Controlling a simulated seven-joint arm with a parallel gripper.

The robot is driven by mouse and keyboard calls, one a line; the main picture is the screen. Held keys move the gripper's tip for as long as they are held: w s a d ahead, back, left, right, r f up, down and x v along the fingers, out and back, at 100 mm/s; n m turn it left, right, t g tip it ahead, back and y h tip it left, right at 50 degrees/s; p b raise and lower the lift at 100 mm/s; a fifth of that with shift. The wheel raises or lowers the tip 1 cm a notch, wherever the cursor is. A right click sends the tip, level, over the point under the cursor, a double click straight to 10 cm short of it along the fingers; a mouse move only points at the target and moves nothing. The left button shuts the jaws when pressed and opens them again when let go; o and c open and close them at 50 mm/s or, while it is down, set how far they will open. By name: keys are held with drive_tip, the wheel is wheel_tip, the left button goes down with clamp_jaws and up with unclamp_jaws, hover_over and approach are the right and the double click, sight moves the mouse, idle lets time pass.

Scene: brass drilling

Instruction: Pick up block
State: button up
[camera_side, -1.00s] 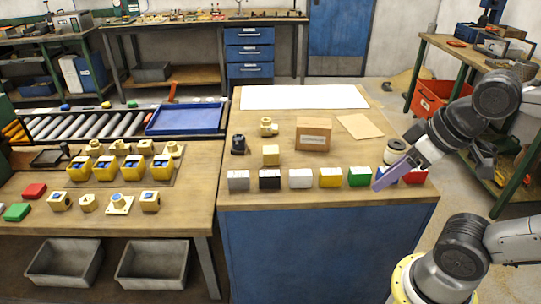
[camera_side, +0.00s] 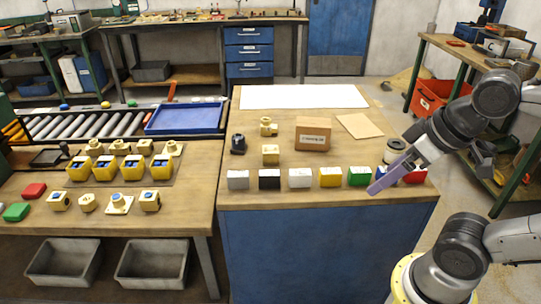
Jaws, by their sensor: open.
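A row of small blocks stands along the front of the central blue workbench (camera_side: 315,215). From left they are grey (camera_side: 238,179), black (camera_side: 269,179), white (camera_side: 300,178), yellow (camera_side: 330,177), green (camera_side: 359,176), a blue one (camera_side: 387,172) mostly hidden, and red (camera_side: 415,175). My gripper (camera_side: 376,188), with purple fingers, is open and comes in from the right. Its fingers cross in front of the blue block, and the tip lies near the green block's lower right. I cannot tell whether it touches any block. The gap between the fingers is hidden from this side.
Behind the row are a brass cube (camera_side: 270,154), a brass fitting (camera_side: 267,127), a dark part (camera_side: 238,144), a cardboard box (camera_side: 313,134) and a white spool (camera_side: 395,150). A white sheet (camera_side: 303,96) lies at the back.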

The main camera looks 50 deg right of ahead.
drive_tip(key=w+r+m, duration=0.7)
drive_tip(key=r+m, duration=0.3)
drive_tip(key=m, duration=0.3)
drive_tip(key=m+g, duration=0.6)
drive_tip(key=m, duration=0.8)
hover_over(270, 149)
wheel_tip(270, 149, down, 14)
drive_tip(key=f, duration=0.7)
drive_tip(key=shift+s+d+f, duration=0.1)
drive_tip(key=shift+d+f, duration=0.15)
drive_tip(key=shift+a+f, duration=0.15)
drive_tip(key=shift+f, duration=3)
clamp_jaws()
drive_tip(key=shift+r, duration=0.15)
